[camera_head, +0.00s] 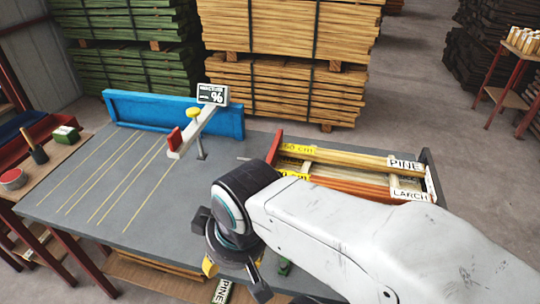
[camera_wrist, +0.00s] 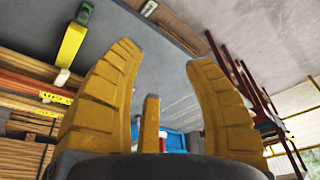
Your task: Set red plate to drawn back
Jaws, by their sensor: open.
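The red plate (camera_head: 174,138) is a small upright piece at the near left end of a pale beam (camera_head: 197,133) on a post, above the grey table (camera_head: 110,190). A yellow knob (camera_head: 193,112) sits on the beam, and a display (camera_head: 212,94) reading "– %" stands at its far end. My gripper (camera_head: 234,276) hangs at the table's near side, well apart from the plate and partly hidden by my arm. In the wrist view my gripper (camera_wrist: 163,55) has its yellow fingers spread with nothing between them. A small red and white patch beyond them may be the plate; I cannot tell.
A blue fence (camera_head: 170,115) closes the table's back. A rack of boards marked PINE and LARCH (camera_head: 350,170) lies right of the beam. A side bench (camera_head: 35,165) with a red tin (camera_head: 12,178) stands left. The table's left half is clear.

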